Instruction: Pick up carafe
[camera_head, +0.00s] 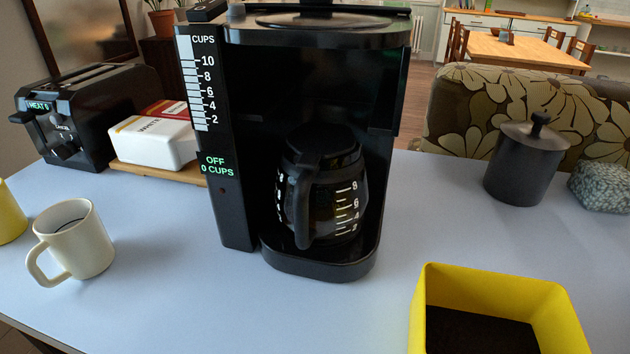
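The carafe (335,205) is dark glass with white level marks and a black lid. It stands upright inside the black coffee maker (235,195), on its base plate. Its black handle (301,208) faces the front, slightly to the left. The coffee maker's display reads OFF and 0 CUPS. Neither of my grippers shows in the head view.
A white mug (80,245) and a yellow item (8,212) stand at left. A black toaster (75,115) and bread packages (155,138) are behind them. A yellow box (550,305) with dark contents is front right. A dark lidded canister (525,165) stands at back right.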

